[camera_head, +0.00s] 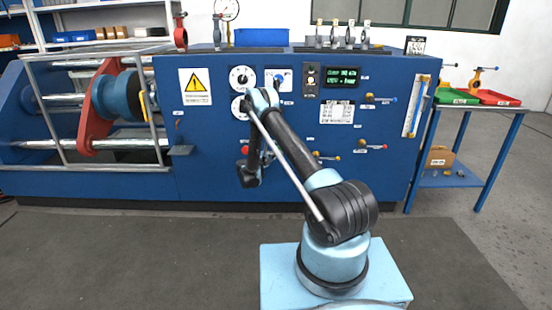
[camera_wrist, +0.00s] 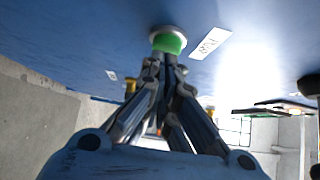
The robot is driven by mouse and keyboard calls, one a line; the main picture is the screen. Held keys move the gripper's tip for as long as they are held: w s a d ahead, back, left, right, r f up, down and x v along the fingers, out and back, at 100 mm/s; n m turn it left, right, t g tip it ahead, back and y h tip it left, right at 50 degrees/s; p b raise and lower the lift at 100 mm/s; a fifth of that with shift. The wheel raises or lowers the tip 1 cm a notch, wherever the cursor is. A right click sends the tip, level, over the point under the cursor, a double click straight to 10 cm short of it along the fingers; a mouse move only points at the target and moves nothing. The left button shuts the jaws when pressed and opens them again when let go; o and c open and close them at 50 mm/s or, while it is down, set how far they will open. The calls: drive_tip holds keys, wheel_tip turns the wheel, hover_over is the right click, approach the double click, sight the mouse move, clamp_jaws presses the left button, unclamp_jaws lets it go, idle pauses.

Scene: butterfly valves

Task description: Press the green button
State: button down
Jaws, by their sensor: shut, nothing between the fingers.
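The green button (camera_wrist: 168,42) is a round green cap in a pale ring on the blue panel, at the top middle of the wrist view. My gripper (camera_wrist: 166,62) is shut and empty. Its fingertips lie right at the button's lower edge in the picture; I cannot tell whether they touch it. I cannot make out the green button in that view, where my arm covers part of the panel.
A white label (camera_wrist: 211,43) sits beside the button. The panel also carries gauges (camera_head: 241,78), a display (camera_head: 340,78) and several small valve handles (camera_head: 372,147). A blue side table (camera_head: 455,180) with green and red trays (camera_head: 497,97) stands at right.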

drive_tip(key=shift+w, duration=0.1)
drive_tip(key=shift+w+d+r, duration=0.1)
drive_tip(key=shift+w, duration=0.9)
drive_tip(key=shift+d, duration=0.1)
drive_tip(key=s+d+v, duration=0.2)
drive_tip(key=v, duration=1.1)
drive_tip(key=shift+s+a, duration=0.25)
drive_tip(key=shift+s, duration=0.05)
